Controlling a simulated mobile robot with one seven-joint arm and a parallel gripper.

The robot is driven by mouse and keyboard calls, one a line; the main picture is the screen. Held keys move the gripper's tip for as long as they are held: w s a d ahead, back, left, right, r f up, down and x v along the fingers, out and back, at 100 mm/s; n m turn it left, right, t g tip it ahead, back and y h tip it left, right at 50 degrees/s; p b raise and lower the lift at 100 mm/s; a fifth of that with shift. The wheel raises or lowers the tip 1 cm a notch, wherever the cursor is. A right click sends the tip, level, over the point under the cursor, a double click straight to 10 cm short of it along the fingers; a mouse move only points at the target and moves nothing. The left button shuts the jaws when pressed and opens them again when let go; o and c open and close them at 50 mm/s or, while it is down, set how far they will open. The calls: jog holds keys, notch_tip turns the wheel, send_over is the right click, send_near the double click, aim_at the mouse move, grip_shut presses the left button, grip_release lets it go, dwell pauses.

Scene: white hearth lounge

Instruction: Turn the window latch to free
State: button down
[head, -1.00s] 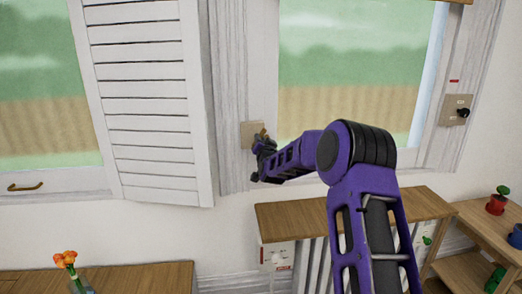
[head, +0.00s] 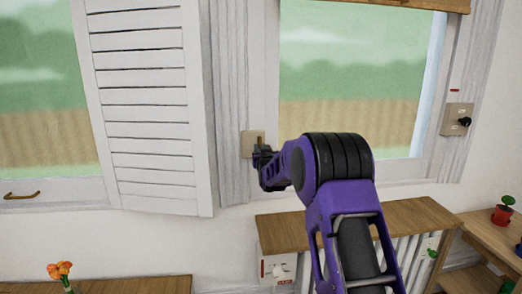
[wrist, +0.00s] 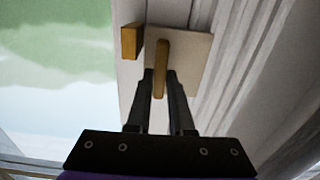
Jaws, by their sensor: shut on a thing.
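The window latch has a tan square plate (head: 252,140) on the white window frame, left of the middle pane. In the wrist view its brass lever (wrist: 161,57) stands out from the plate (wrist: 190,52), and a brass block (wrist: 131,42) sits beside it to the left. My gripper (wrist: 159,78) is shut on the lever, one dark finger on each side of it. In the head view my gripper (head: 262,157) is at the plate's lower right, and the arm hides the lever. No lettering on the latch plate is readable.
A white louvred shutter (head: 150,120) hangs close to the left of the latch. A second plate with a black knob (head: 464,121) is on the right frame. A wooden shelf (head: 410,214) over a radiator lies below my arm. Orange flowers (head: 60,270) stand at lower left.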

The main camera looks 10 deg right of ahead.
jog(key=shift+f, duration=0.1)
dwell(0.3)
jog(key=c, duration=0.8)
grip_release()
jog(key=s, duration=1.7)
jog(key=shift+s, duration=0.25)
